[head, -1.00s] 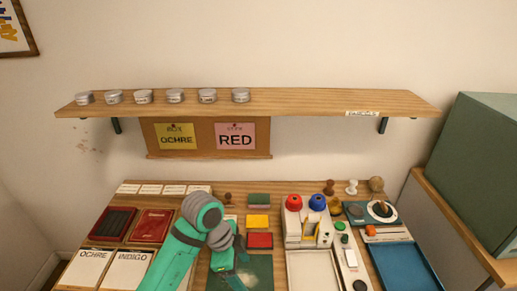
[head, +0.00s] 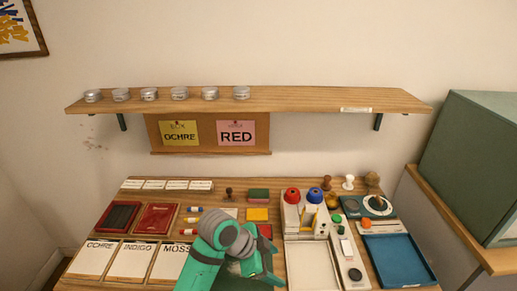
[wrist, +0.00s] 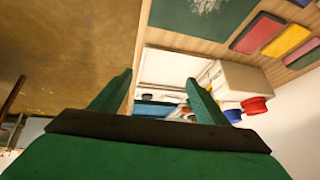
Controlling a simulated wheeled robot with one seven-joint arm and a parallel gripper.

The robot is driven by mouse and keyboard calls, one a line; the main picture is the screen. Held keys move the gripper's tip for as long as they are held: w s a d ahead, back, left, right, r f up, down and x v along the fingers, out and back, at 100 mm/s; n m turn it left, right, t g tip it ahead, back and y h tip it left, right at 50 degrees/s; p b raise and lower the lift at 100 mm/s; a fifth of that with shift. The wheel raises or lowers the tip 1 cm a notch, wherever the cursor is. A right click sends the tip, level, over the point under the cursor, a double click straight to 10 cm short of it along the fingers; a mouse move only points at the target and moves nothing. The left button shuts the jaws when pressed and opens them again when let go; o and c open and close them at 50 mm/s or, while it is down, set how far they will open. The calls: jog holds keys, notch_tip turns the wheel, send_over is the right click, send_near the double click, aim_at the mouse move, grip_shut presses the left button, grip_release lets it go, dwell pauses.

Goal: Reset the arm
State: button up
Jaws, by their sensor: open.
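My teal arm reaches up from the bottom of the head view, bent at its grey joints (head: 233,238). My gripper (head: 268,264) is over the dark green mat, in front of the red block (head: 265,231). In the wrist view my gripper (wrist: 158,88) shows two green fingers spread apart with nothing between them. Part of the mat (head: 232,284) is hidden under the arm in the head view; it also shows in the wrist view (wrist: 185,18) with a pale smudge on it.
A white tray (head: 312,268), a dispenser with red and blue knobs (head: 304,215) and a blue tray (head: 398,262) lie to the right. A shelf (head: 270,101) with several tins hangs above.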

jog(key=w+d+n+t+h, duration=0.35)
jog(key=d+n+t, duration=0.5)
jog(key=d, duration=0.55)
jog(key=s+a+f+n+t+y, duration=0.2)
jog(key=s+a+f+n+y, duration=0.3)
jog(key=s, duration=0.4)
jog(key=s+a+f+n+t+y, duration=0.2)
jog(key=s+a+f+n+y, duration=0.15)
jog(key=s+f+n, duration=0.5)
jog(key=s+a+r+m, duration=0.1)
jog(key=s+a, duration=0.2)
jog(key=s, duration=0.3)
jog(key=s+a+r+m, duration=0.2)
jog(key=s+a, duration=0.1)
jog(key=s, duration=0.4)
jog(key=s+a+r+m+y, duration=0.1)
jog(key=s+a+r+m, duration=0.1)
jog(key=s, duration=0.5)
jog(key=shift+a+r+t, duration=0.2)
jog(key=shift+a+t, duration=0.25)
jog(key=shift+a, duration=0.45)
jog(key=shift+o, duration=0.6)
